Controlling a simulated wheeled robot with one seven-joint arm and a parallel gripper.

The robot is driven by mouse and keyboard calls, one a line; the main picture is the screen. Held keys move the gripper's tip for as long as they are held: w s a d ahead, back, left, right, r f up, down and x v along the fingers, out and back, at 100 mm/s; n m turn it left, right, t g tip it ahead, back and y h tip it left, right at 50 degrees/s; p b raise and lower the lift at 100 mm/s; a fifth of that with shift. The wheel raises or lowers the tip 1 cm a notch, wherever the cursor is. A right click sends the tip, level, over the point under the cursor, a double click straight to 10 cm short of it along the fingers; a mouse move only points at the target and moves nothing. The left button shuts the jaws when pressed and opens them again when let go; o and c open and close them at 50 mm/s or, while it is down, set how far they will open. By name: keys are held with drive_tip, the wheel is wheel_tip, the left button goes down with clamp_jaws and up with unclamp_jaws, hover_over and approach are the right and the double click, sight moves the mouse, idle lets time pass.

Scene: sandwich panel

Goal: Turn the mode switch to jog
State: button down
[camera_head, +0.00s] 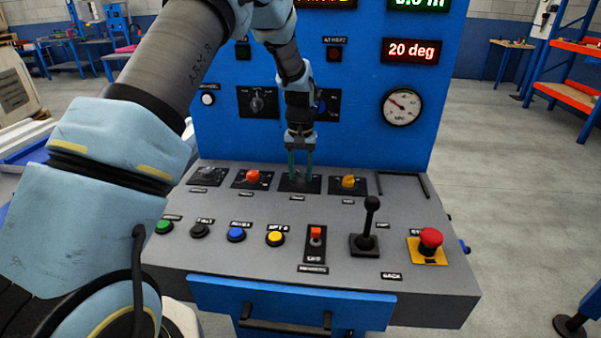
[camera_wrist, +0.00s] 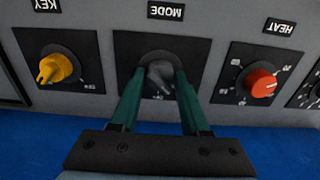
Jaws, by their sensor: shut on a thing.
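The mode switch is a dark grey knob (camera_wrist: 160,76) on a black plate under the label MODE (camera_wrist: 166,11), which reads upside down in the wrist view. My gripper (camera_wrist: 158,82) has its two green fingers on either side of this knob, shut on it. In the head view my gripper (camera_head: 301,176) reaches down onto the mode switch plate (camera_head: 300,188) in the back row of the sloped panel; the fingers hide most of the knob there. The knob's pointer and most of the position marks are too dark or covered to read.
The yellow key switch (camera_wrist: 56,68) and red heat knob (camera_wrist: 260,83) flank the mode switch closely. In front are several push buttons such as the blue one (camera_head: 236,235), a black lever (camera_head: 368,228) and a red emergency button (camera_head: 430,239). The blue upright panel (camera_head: 350,138) stands behind.

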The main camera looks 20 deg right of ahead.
sight(301, 172)
idle(0.5)
drive_tip(key=shift+c, duration=2)
unclamp_jaws()
drive_tip(key=shift+r, duration=0.1)
wheel_tip(301, 172, up, 9)
drive_tip(key=shift+r+b, duration=0.15)
drive_tip(key=shift+b, duration=0.65)
drive_tip(key=shift+r, duration=0.65)
drive_tip(key=shift+a, duration=0.1)
